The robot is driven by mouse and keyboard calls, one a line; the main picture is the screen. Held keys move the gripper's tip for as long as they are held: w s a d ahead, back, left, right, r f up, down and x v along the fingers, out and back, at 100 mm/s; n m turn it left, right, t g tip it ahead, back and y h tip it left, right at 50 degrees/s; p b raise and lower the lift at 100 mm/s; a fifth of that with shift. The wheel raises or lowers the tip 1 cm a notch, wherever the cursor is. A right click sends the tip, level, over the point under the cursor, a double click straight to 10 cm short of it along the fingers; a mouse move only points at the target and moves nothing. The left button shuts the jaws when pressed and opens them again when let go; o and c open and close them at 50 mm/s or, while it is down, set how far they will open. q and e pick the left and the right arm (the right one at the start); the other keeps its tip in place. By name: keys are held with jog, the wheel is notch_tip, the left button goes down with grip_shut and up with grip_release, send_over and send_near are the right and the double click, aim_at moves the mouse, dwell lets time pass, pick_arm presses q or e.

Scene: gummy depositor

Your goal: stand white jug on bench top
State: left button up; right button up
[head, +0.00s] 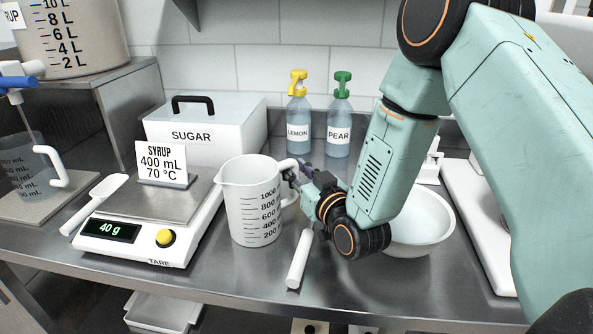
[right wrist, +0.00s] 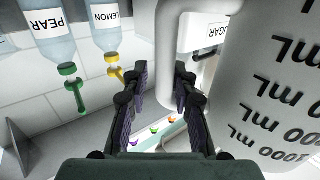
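The white jug (head: 253,205) with a printed volume scale is upright, apparently standing on the steel bench top (head: 215,275), just right of the scale. Its spout points left and its handle (head: 290,165) points right. My right gripper (head: 293,178) is at the handle. In the right wrist view, the jug (right wrist: 275,85) fills the right side, and the handle (right wrist: 167,50) passes between the fingers of my right gripper (right wrist: 160,85). The fingers are apart, with a gap visible on the left of the handle. My left gripper is not in view.
The scale (head: 150,225) reads 40 g and carries a syrup sign (head: 161,163). A white-handled tool (head: 300,260) lies right of the jug, with a white bowl (head: 420,225) beyond. The sugar box (head: 205,130) and syrup bottles (head: 298,125) stand behind. Bench in front is clear.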

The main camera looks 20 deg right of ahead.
jog(key=shift+o, duration=1.2)
jog(key=shift+a, duration=0.1)
jog(key=shift+s+a+r, duration=0.1)
jog(key=shift+a+r, duration=0.05)
jog(key=shift+s+d, duration=0.25)
jog(key=shift+s, duration=0.3)
jog(key=s, duration=1.1)
jog(key=shift+r, duration=0.15)
